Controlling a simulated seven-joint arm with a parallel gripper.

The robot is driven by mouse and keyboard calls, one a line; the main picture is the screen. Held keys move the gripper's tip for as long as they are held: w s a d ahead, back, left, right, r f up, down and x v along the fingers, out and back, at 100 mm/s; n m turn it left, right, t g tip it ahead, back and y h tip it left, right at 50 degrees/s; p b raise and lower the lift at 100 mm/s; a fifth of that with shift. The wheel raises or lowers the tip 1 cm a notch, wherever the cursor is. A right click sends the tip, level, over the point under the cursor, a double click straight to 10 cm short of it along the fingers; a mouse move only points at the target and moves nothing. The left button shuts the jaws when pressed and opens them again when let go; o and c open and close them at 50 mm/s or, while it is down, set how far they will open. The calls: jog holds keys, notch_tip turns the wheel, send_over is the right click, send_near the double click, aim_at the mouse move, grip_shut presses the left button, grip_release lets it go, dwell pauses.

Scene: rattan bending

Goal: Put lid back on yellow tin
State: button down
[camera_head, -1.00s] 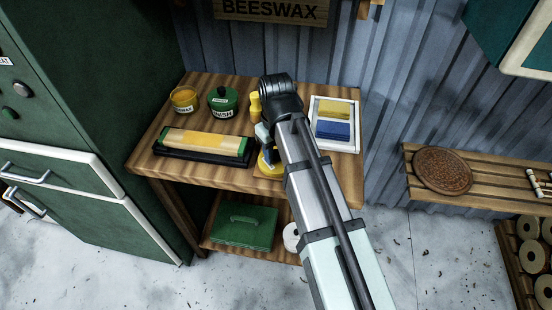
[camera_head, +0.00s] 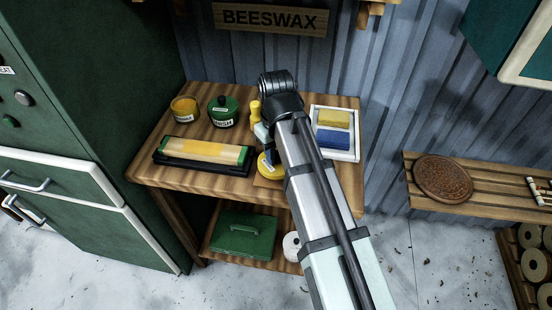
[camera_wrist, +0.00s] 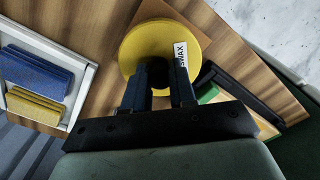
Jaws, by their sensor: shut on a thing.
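The yellow tin (camera_head: 184,110) stands upright at the back left of the wooden bench, with a white label on its side. The round yellow lid (camera_head: 265,168) is at my gripper (camera_head: 268,155), near the bench's front edge, right of the tin. The lid (camera_wrist: 150,35) also shows in the wrist view, with a white label ending in "WAX". There my gripper's dark fingers (camera_wrist: 160,80) are shut on the lid's near part. A tan square (camera_head: 268,182) lies under the lid; I cannot tell how big the gap is. My arm hides part of the bench.
A green lidded pot (camera_head: 222,111) stands beside the tin. A yellow bottle (camera_head: 255,112) stands between pot and gripper. A black tray (camera_head: 203,168) with a yellow-green block lies in front. A white tray (camera_head: 346,153) with yellow and blue blocks lies right.

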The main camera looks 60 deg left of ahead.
notch_tip(320, 180, up, 6)
jog(key=shift+s+r, duration=0.15)
jog(key=shift+r, duration=0.1)
jog(key=s+a+n, duration=0.1)
jog(key=s+a, duration=0.4)
jog(key=s, duration=0.1)
jog(key=s+a+n, duration=0.1)
jog(key=a+n, duration=0.1)
jog(key=a, duration=0.9)
jog(key=s+a+r+n, duration=0.1)
jog(key=s+a+n, duration=0.1)
jog(key=a, duration=0.9)
jog(key=s+a+r+n, duration=0.1)
jog(key=a+n, duration=0.3)
jog(key=a, duration=0.7)
jog(key=shift+s+a+r, duration=0.25)
jog(key=shift+s, duration=0.1)
jog(key=shift+f, duration=0.15)
jog(key=shift+f, duration=3.1)
